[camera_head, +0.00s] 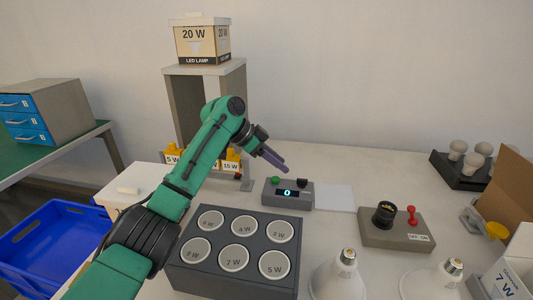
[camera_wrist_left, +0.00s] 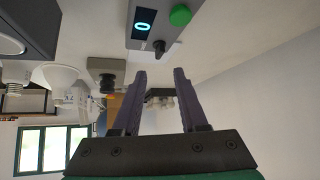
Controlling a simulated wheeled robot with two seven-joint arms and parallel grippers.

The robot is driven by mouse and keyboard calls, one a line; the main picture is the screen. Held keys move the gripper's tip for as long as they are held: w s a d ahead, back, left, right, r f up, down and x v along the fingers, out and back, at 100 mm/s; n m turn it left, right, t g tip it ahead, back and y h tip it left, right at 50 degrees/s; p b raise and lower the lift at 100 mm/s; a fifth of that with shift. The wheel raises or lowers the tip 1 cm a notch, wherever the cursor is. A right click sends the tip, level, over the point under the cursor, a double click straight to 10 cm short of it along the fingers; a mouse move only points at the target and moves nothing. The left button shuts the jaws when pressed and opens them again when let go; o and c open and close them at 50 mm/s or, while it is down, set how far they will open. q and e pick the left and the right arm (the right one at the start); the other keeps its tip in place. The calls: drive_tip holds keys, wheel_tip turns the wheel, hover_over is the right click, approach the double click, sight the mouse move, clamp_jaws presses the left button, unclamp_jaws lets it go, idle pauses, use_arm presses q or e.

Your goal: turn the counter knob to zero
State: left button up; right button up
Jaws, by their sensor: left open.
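The counter (camera_head: 290,198) is a grey box on the table with a lit display reading 0, a green button and a black knob (camera_head: 302,182). In the left wrist view the counter (camera_wrist_left: 172,12) is at the top, with its dark knob (camera_wrist_left: 159,47) pointing down toward my fingers. My left gripper (camera_head: 279,165) is above and behind the counter, close to the knob. Its fingers also show in the left wrist view (camera_wrist_left: 160,85), open with nothing between them and apart from the knob. My right gripper is not in view.
A dark block with several labelled round sockets (camera_head: 177,278) stands in front of the counter. A grey box with a black dial and red lever (camera_head: 397,238) is to the right. Bulbs (camera_head: 340,277) stand at the front. A shelf (camera_head: 190,95) with a lamp box (camera_head: 201,42) rises behind.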

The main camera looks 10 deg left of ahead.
use_arm(q)
drive_tip(key=v, duration=0.5)
drive_tip(key=shift+s+r, duration=0.1)
drive_tip(key=shift+r, duration=0.05)
